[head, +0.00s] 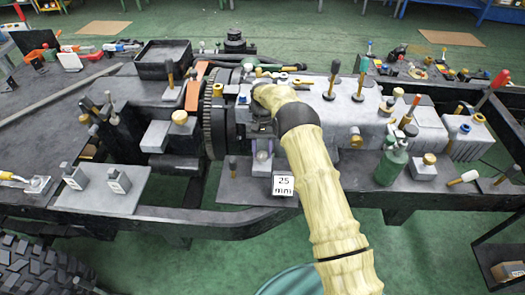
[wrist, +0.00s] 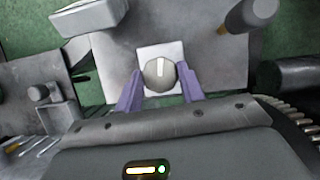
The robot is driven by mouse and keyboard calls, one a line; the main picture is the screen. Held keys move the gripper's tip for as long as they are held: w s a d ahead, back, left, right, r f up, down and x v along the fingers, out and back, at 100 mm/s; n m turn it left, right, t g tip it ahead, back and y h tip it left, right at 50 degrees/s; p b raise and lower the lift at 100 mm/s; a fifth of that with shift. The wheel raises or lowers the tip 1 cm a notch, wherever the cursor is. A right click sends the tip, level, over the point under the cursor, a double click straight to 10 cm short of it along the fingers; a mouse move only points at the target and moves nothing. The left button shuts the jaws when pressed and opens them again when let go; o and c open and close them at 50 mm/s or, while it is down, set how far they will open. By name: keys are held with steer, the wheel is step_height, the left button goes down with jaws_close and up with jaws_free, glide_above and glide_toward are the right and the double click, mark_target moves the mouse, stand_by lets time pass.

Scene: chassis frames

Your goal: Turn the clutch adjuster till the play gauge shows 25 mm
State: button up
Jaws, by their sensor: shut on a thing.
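The clutch adjuster appears in the wrist view as a round grey knob (wrist: 158,76) with a white line pointing up in the picture. It sits on a small white plate (wrist: 173,53). My gripper (wrist: 160,77) has its purple fingers on either side of the knob and is shut on it. In the head view my gripper (head: 262,156) is beside the dark clutch housing, and my arm and wrist hide most of the knob. A white sign (head: 284,186) reading "25 mm" stands just right of and below the gripper. No needle or scale can be made out.
A toothed flywheel (head: 214,115) is close left of my gripper, and a grey gearbox (head: 350,115) with upright levers is to the right. A green bottle (head: 391,165) stands further right. The dark chassis rail (head: 235,218) runs in front.

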steer(key=shift+w+r, duration=0.1)
stand_by(0.4)
steer(key=o, duration=1)
steer(key=shift+c, duration=0.2)
